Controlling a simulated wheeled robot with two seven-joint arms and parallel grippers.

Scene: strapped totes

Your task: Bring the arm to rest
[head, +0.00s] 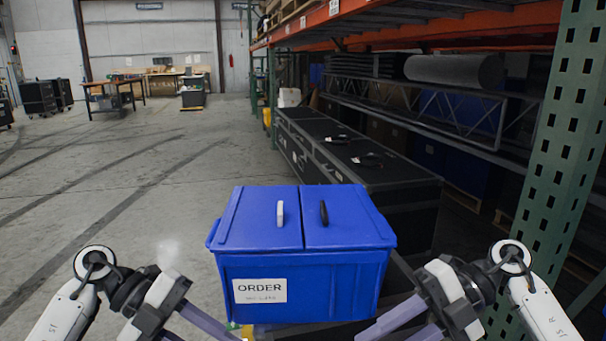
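A blue tote (303,290) with a white ORDER label stands in front of me. Its two lid flaps (258,215) lie closed, one with a white handle (280,214) and one with a black handle (324,213). My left gripper (203,334) is low at the tote's front left, with its fingers apart and nothing seen between them. My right gripper (398,333) is low at the front right, also with its fingers apart and empty. The fingertips are partly cut off by the bottom edge, so I cannot tell whether they touch anything.
A row of black cases (330,150) runs behind the tote to the right, with two dark loops (367,159) on top. A green perforated rack post (556,170) stands close on the right. The floor (110,200) at left is open, with workbenches (112,92) far back.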

